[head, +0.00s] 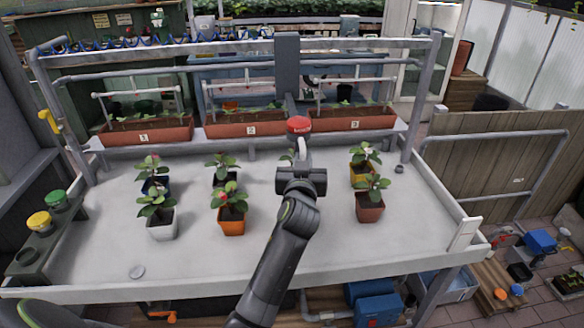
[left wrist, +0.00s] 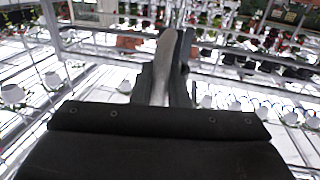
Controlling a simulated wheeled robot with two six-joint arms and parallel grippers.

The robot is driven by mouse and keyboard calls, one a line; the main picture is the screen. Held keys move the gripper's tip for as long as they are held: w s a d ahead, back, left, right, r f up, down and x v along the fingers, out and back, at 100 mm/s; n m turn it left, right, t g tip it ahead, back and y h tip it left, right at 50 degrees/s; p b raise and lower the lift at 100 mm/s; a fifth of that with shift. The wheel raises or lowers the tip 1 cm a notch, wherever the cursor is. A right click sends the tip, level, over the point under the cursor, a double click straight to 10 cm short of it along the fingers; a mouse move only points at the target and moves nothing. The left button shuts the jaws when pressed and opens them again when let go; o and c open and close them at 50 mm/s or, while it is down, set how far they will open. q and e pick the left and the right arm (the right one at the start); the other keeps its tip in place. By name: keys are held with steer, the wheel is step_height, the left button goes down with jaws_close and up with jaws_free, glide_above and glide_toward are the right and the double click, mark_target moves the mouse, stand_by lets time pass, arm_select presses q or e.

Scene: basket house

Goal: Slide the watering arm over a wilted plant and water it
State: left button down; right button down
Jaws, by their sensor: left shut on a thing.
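The watering arm (head: 288,65) is a dark grey upright on the overhead rail, with a red round part (head: 299,125) and a pale handle (head: 304,146) at its lower front. My left gripper (head: 301,168) is shut on this handle, which also shows between the fingers in the left wrist view (left wrist: 165,65). Another plant (head: 287,158) is mostly hidden behind my gripper. I cannot tell which is wilted.
Three long brown planters numbered 1 (head: 145,133), 2 (head: 250,130) and 3 (head: 352,124) line the back. Green (head: 57,199) and yellow (head: 39,221) lidded jars stand at the left.

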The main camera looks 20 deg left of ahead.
arm_select(q)
steer(key=shift+w+d, duration=0.45)
steer(key=shift+d, duration=0.25)
steer(key=c, duration=1.5)
jaws_free()
